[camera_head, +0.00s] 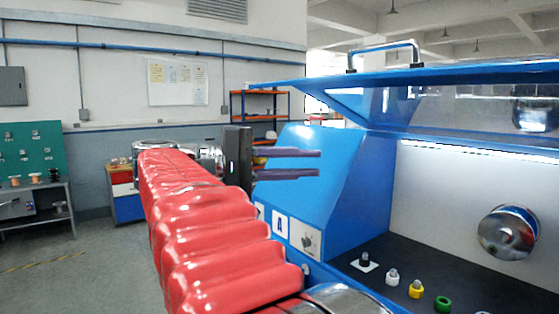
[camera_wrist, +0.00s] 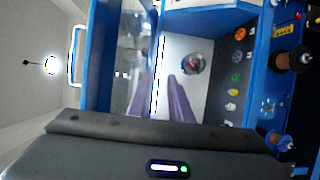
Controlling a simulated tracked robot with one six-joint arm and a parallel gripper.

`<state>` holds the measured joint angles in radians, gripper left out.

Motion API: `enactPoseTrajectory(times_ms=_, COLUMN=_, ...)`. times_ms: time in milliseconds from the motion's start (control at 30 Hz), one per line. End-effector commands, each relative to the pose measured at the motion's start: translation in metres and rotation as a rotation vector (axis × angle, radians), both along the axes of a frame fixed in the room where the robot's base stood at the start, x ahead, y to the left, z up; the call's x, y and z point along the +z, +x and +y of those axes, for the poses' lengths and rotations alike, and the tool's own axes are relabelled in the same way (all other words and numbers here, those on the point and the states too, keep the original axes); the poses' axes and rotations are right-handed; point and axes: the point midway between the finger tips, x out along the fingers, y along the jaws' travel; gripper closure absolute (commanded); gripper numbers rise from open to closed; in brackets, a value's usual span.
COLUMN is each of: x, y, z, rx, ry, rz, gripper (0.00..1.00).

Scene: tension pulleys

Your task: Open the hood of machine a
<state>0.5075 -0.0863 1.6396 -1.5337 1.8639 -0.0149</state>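Machine a (camera_head: 330,165) is a blue cabinet with an "A" label (camera_head: 281,225) on its front. Its hood (camera_head: 450,75), a blue frame with a clear window, is raised and stands open above the lit interior. The hood's handle (camera_head: 385,50) is on top of it; it also shows at the left in the wrist view (camera_wrist: 75,55). My gripper (camera_head: 319,163) has two purple fingers, apart with nothing between them. In the head view it appears in front of the blue side panel, below the hood and handle. In the wrist view the fingers (camera_wrist: 176,77) point toward the machine's interior.
Inside the machine are a metal pulley (camera_head: 507,232) on the back wall and several coloured knobs, including a yellow one (camera_head: 416,289), on the dark floor. A shelf rack (camera_head: 260,108) and a green pegboard bench (camera_head: 35,150) stand behind. Open floor lies at left.

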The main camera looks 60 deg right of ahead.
Motion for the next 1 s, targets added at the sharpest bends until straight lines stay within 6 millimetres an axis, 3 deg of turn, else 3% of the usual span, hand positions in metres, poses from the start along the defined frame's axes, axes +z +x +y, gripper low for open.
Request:
enactPoseTrajectory(times_ms=367, x=0.000, y=0.004, z=0.004, rx=0.001, ry=0.000, rz=0.000, gripper=0.82)
enactPoseTrajectory(times_ms=533, x=-0.004, y=0.005, z=0.005, rx=0.014, ry=0.013, rz=-0.006, gripper=0.92)
enactPoseTrajectory(times_ms=633, x=-0.016, y=0.009, z=0.007, rx=0.058, ry=0.054, rz=-0.023, gripper=0.99)
enactPoseTrajectory(times_ms=767, x=-0.050, y=0.020, z=0.016, rx=0.168, ry=0.154, rz=-0.070, gripper=1.00)
enactPoseTrajectory(times_ms=1000, x=-0.147, y=0.054, z=0.062, rx=0.449, ry=0.432, rz=-0.223, gripper=1.00)
